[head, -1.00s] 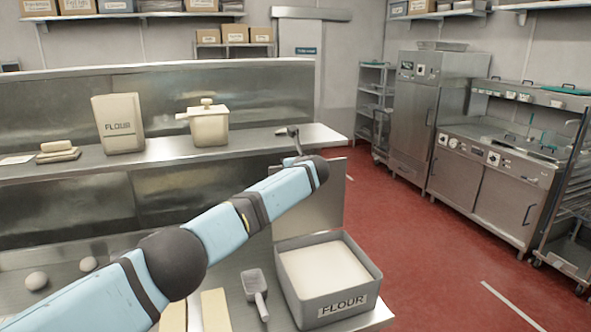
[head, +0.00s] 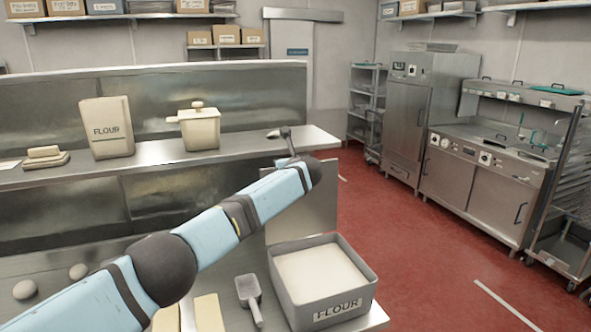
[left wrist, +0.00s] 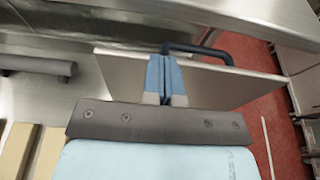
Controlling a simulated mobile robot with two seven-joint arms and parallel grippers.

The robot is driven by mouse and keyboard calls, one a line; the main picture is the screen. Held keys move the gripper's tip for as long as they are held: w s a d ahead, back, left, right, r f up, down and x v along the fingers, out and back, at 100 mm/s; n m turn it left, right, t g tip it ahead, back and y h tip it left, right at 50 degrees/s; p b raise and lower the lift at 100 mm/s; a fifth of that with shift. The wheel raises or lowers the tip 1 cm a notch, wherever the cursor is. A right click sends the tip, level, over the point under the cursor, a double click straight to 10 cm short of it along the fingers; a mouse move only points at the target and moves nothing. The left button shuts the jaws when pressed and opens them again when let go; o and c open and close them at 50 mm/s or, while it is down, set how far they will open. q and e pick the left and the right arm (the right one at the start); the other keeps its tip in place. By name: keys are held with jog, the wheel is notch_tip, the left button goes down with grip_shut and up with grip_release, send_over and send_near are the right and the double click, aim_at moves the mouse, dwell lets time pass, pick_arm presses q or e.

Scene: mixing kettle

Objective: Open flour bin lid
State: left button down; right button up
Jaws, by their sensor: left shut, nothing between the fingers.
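The grey flour bin (head: 338,310) stands at the front right of the lower counter, with its label facing me and white flour (head: 320,275) showing inside. Its flat metal lid (head: 318,208) stands raised behind the bin. The lid (left wrist: 225,85) and its dark handle (left wrist: 225,54) also show in the left wrist view. My left gripper (left wrist: 168,100) is shut and empty, and its blue fingers overlap the lid by one end of the handle. I cannot tell whether they touch. In the head view my arm covers part of the lid. My right gripper is not in view.
A scoop (head: 249,292) lies left of the bin. A flour bag (head: 106,128) and a lidded pot (head: 200,130) stand on the raised shelf (head: 235,158) behind. Round dough pieces (head: 25,290) lie at the left. Red floor is clear at right.

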pick_arm(q)
jog(key=b+v, duration=0.2)
jog(key=v, duration=1.1)
jog(key=s+a+f+n+g+h, duration=0.3)
jog(key=s+f+n, duration=0.3)
jog(key=s+f, duration=0.65)
jog(key=s+a+f+n+g+h, duration=0.25)
jog(key=s+f+n, duration=0.6)
jog(key=f, duration=0.75)
jog(key=s+a+f+n+g, duration=0.2)
jog(key=s+a+n, duration=0.35)
jog(key=s, duration=0.65)
jog(key=s+a+f+n+g, duration=0.1)
jog(key=s+a+n, duration=0.3)
jog(key=s+a, duration=0.55)
jog(key=s+a+f+n+g, duration=0.2)
jog(key=s+a+n, duration=0.25)
jog(key=s, duration=0.95)
jog(key=w+d+f+t+h, duration=0.2)
jog(key=w+d+f+t, duration=0.1)
jog(key=f, duration=0.3)
jog(key=w+d+f+t+h+p, duration=0.1)
jog(key=w+d+f+t+h, duration=0.1)
jog(key=f, duration=0.4)
jog(key=w+d+t, duration=0.1)
jog(key=d+t, duration=0.1)
jog(key=shift+f+t, duration=0.15)
jog(key=shift+t, duration=0.2)
jog(key=shift+w+d, duration=0.1)
